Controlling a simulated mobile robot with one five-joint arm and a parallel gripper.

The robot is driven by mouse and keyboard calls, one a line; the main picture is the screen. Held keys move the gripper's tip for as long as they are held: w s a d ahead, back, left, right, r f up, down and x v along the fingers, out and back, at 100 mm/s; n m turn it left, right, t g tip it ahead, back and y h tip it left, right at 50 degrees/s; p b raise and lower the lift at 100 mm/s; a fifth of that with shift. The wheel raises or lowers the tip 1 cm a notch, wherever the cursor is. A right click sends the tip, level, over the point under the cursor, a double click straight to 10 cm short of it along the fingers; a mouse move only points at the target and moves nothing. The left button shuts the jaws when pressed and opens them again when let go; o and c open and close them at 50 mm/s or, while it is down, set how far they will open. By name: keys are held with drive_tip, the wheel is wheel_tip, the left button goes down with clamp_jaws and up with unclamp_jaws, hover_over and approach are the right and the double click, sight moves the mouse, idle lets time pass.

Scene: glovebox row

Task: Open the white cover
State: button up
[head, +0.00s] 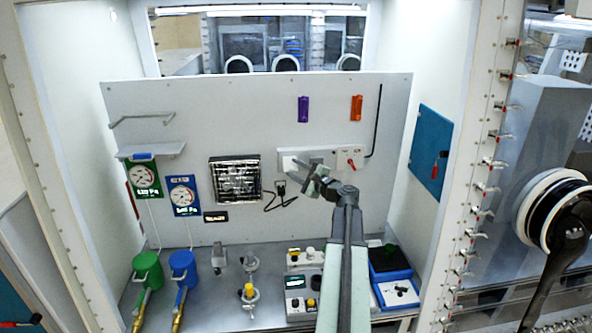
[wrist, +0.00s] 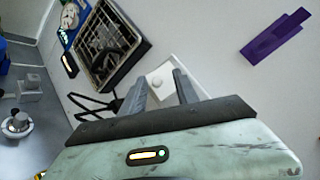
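A white box-like cover (head: 288,160) is mounted on the back panel, right of centre. Whether the fingers touch the plate cannot be told.
A socket box with a red key (head: 351,160) sits right of the cover. A black grille (head: 235,179) and a dark cable (head: 280,198) are to its left. Purple (head: 303,109) and orange (head: 356,108) holders are above.

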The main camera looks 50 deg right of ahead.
drive_tip(key=shift+w, duration=0.1)
drive_tip(key=shift+c, duration=0.4)
clamp_jaws()
wheel_tip(320, 180, up, 3)
drive_tip(key=m+g+p, duration=0.1)
drive_tip(key=g+p, duration=0.1)
drive_tip(key=p, duration=0.3)
drive_tip(key=m+g+p, duration=0.1)
drive_tip(key=g+p, duration=0.1)
drive_tip(key=p, duration=0.4)
drive_tip(key=shift+r+y, duration=0.15)
drive_tip(key=shift+y, duration=0.25)
